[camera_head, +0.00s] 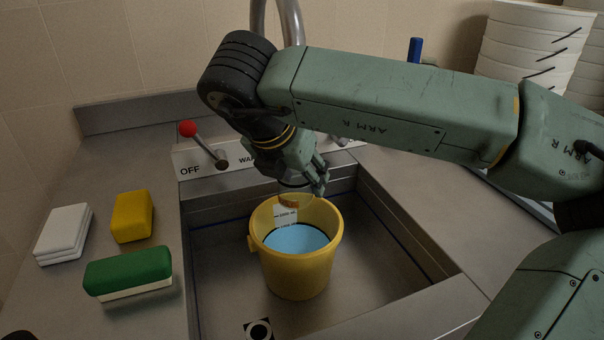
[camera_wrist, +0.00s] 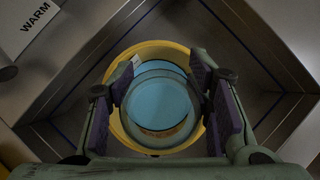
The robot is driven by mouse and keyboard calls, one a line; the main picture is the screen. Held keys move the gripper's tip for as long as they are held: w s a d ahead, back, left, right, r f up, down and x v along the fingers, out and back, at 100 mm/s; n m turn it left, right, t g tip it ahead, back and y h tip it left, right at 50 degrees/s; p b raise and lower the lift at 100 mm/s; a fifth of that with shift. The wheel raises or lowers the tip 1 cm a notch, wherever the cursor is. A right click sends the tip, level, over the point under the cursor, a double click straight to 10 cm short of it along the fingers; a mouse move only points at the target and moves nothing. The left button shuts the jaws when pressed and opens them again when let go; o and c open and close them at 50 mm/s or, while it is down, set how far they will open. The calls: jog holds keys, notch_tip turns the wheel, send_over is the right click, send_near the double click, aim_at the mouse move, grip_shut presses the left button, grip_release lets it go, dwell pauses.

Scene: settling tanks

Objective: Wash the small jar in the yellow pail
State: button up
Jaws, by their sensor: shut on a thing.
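The yellow pail (camera_head: 298,275) stands upright in the steel sink, with light blue water (camera_head: 298,240) inside and a white marked strip (camera_head: 284,215) on its inner wall. My gripper (camera_head: 303,182) is over the far part of the pail, fingers pointing down. It is shut on the small clear jar (camera_head: 291,200), which has a brownish patch and sits about at rim height, above the water. In the wrist view, the fingers (camera_wrist: 163,92) flank the see-through jar (camera_wrist: 160,108), with the pail's yellow rim (camera_wrist: 150,50) around it. The fingers partly hide the jar.
A lever with a red knob (camera_head: 187,128) stands by the OFF/WARM panel behind the sink. White stacked tubs (camera_head: 530,45) stand back right.

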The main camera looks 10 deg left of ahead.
aim_at(301, 201)
jog(key=shift+f, duration=0.1)
jog(key=shift+f+b, duration=1.15)
jog(key=shift+f, duration=1.6)
notch_tip(301, 201, down, 13)
jog(key=b, duration=1.5)
jog(key=shift+s+f+b, duration=0.15)
jog(key=shift+s+b, duration=0.05)
jog(key=shift+b, duration=0.2)
jog(key=shift+s+a+b, duration=0.3)
jog(key=shift+a+b, duration=0.1)
jog(key=shift+a, duration=0.1)
jog(key=shift+a, duration=0.1)
jog(key=shift+w, duration=0.1)
